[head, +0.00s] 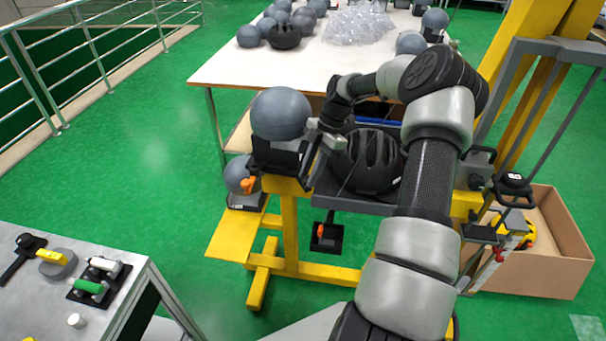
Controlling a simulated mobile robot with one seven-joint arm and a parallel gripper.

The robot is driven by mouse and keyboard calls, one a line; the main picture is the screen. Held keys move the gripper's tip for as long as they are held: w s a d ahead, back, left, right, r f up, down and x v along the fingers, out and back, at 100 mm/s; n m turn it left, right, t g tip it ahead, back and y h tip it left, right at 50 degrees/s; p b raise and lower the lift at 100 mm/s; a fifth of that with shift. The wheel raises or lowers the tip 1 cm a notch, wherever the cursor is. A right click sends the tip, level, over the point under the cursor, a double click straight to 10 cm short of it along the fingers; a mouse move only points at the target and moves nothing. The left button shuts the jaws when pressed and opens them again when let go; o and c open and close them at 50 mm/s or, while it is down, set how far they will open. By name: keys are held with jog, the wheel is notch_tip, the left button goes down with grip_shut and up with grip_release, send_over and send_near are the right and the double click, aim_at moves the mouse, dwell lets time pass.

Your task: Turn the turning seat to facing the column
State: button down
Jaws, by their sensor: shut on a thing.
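The turning seat (277,158) looks like a black holder at the left end of the yellow frame, with a grey ball-shaped headform (280,113) on it. The column (533,75) is the yellow upright at the right. My gripper (318,143) is at the right side of the seat, shut on what looks like a grey part of it. The fingertips are small and partly hidden, so the exact contact is unclear. A black helmet (368,165) sits on a dark carriage just right of my gripper, partly behind my arm.
A white table (240,75) behind holds several grey balls, helmets and clear plastic wrap. A cardboard box (560,260) stands on the floor at right. A grey bench (120,290) with tools is at lower left. Another grey ball (238,173) sits below the seat. Green floor at left is clear.

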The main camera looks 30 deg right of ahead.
jog(key=shift+d+n, duration=0.3)
jog(key=shift+d, duration=0.3)
jog(key=shift+w+d, duration=0.1)
jog(key=shift+d, duration=0.05)
jog(key=c, duration=1.5)
grip_release()
jog(key=v, duration=1.1)
jog(key=p+v, duration=0.1)
jog(key=v, duration=0.5)
jog(key=shift+w+r, duration=0.25)
jog(key=shift+r, duration=0.05)
